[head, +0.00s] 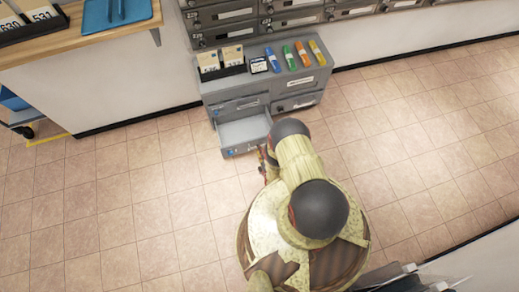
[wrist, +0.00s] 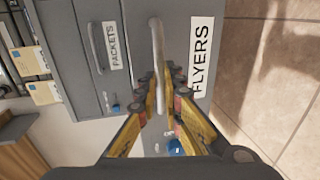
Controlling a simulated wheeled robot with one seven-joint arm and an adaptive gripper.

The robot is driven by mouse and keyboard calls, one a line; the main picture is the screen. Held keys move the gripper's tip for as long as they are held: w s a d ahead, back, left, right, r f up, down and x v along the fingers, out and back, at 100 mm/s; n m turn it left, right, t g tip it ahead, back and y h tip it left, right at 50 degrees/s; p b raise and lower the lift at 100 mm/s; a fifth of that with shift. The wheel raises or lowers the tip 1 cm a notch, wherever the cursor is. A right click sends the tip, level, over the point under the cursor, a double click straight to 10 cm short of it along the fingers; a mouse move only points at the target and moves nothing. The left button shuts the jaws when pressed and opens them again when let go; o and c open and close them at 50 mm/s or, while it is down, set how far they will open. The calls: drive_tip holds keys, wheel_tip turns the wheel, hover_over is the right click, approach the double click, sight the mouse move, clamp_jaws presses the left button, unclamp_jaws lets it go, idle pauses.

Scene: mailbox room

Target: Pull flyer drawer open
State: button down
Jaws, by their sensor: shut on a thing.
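The flyer drawer (head: 243,132) is the lower left drawer of the grey cabinet. In the head view it stands pulled out, with its inside showing. In the wrist view its grey front (wrist: 178,45) carries a white label (wrist: 201,55) reading FLYERS and a pale bar handle (wrist: 157,40). My gripper (wrist: 162,78) is shut on this handle, with yellow and dark fingers on either side of it. In the head view my gripper (head: 264,158) is at the drawer's front, partly hidden by my arm.
The packets drawer (wrist: 90,50) above is shut. The cabinet top (head: 275,82) holds card trays and several coloured items. Mailboxes (head: 225,18) line the wall behind. A wooden counter (head: 90,35) is at upper left. The tiled floor (head: 120,210) is clear around the drawer.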

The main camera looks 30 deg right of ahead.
drive_tip(key=c, duration=2)
unclamp_jaws()
drive_tip(key=shift+o, duration=0.2)
drive_tip(key=shift+r, duration=0.15)
drive_tip(key=shift+r, duration=0.65)
drive_tip(key=o, duration=0.9)
drive_tip(key=r, duration=0.5)
drive_tip(key=shift+w+d+r, duration=0.15)
drive_tip(key=shift+w, duration=0.15)
drive_tip(key=shift+s+r, duration=0.1)
drive_tip(key=shift+r, duration=0.5)
drive_tip(key=c, duration=0.6)
drive_tip(key=shift+r, duration=0.25)
drive_tip(key=c, duration=0.3)
drive_tip(key=shift+s+r, duration=0.2)
drive_tip(key=shift+r, duration=0.5)
